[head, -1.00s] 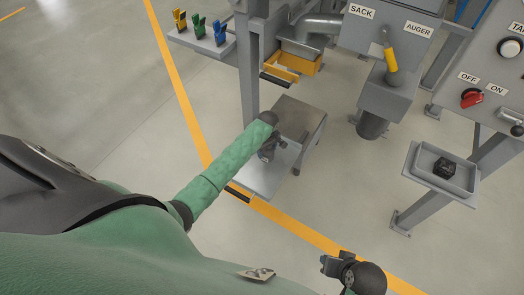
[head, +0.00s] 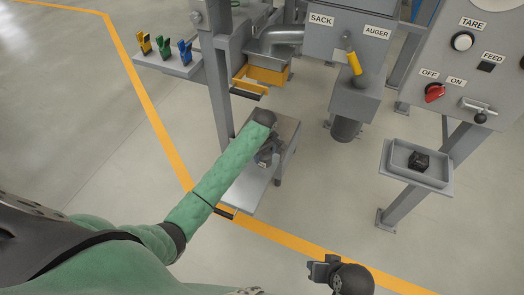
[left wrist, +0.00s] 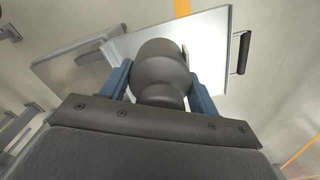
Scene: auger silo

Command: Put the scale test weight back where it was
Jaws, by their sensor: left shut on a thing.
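My left gripper (head: 266,156) is at the end of the green-sleeved arm, over the low grey stand with a pulled-out plate (head: 243,190). In the left wrist view its blue-grey fingers (left wrist: 160,84) are shut on a dark grey, round-headed weight (left wrist: 160,66) with a narrower neck. The weight is mostly hidden by my arm in the head view. The light plate and its black handle (left wrist: 243,53) show behind it; I cannot tell whether the weight touches the plate. My right gripper (head: 322,270) is low in the head view, its jaw state unclear.
A grey tray (head: 440,178) holding a small black block (head: 419,161) stands at the right, under the control panel (head: 462,75). A yellow bin (head: 267,75) and the auger housing (head: 360,100) are behind the stand. A shelf (head: 182,66) holds coloured clips. Floor in front is clear.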

